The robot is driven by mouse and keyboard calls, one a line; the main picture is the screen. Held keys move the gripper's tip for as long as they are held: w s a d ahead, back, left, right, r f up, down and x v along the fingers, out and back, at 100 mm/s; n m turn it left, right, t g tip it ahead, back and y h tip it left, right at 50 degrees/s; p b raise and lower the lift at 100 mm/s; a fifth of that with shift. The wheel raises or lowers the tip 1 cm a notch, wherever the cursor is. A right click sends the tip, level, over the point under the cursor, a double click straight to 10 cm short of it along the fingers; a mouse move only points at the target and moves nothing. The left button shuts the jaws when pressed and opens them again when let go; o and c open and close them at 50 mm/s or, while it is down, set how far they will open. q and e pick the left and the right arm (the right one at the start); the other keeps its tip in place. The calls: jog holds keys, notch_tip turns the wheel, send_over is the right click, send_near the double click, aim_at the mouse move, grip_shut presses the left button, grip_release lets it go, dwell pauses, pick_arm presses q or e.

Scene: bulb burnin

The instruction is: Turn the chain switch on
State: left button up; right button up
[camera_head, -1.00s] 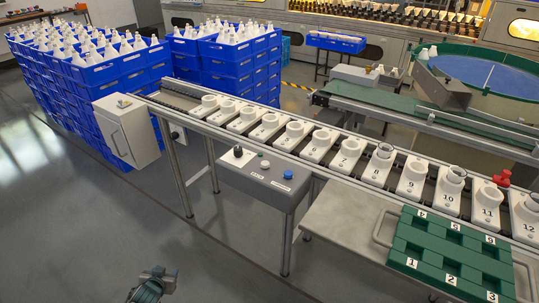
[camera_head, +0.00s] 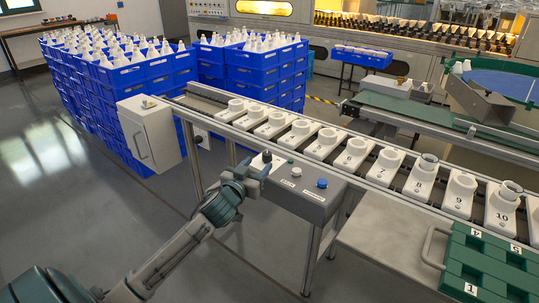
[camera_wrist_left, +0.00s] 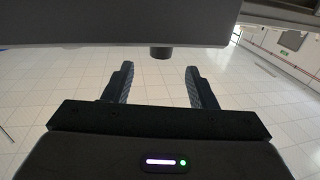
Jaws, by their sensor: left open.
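The control box (camera_head: 290,190) is a grey unit on the near side of the conveyor. A black knob (camera_head: 266,157), which looks like the chain switch, stands at its left end; its setting cannot be read. My left gripper (camera_head: 256,173) is at that end of the box, close to the knob and partly covering the panel. In the left wrist view, the two dark fingers (camera_wrist_left: 159,68) are apart with nothing held. A short black cylinder (camera_wrist_left: 160,53) shows just beyond and between the fingertips, against the grey box edge (camera_wrist_left: 90,27). Contact cannot be told. My right gripper is out of view.
A pale button (camera_head: 296,171) and a blue button (camera_head: 321,183) sit right of the knob. The conveyor (camera_head: 372,185) with numbered white holders runs behind. A white cabinet (camera_head: 150,135) stands left. A green tray (camera_head: 480,262) is at lower right.

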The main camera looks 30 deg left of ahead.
aim_at(265, 157)
pick_arm(q)
jog(key=w, duration=0.4)
jog(key=w+a, duration=0.1)
jog(key=w, duration=0.2)
jog(key=shift+w, duration=0.1)
jog(key=shift+c, duration=0.4)
jog(key=c, duration=0.9)
jog(key=shift+f, duration=0.1)
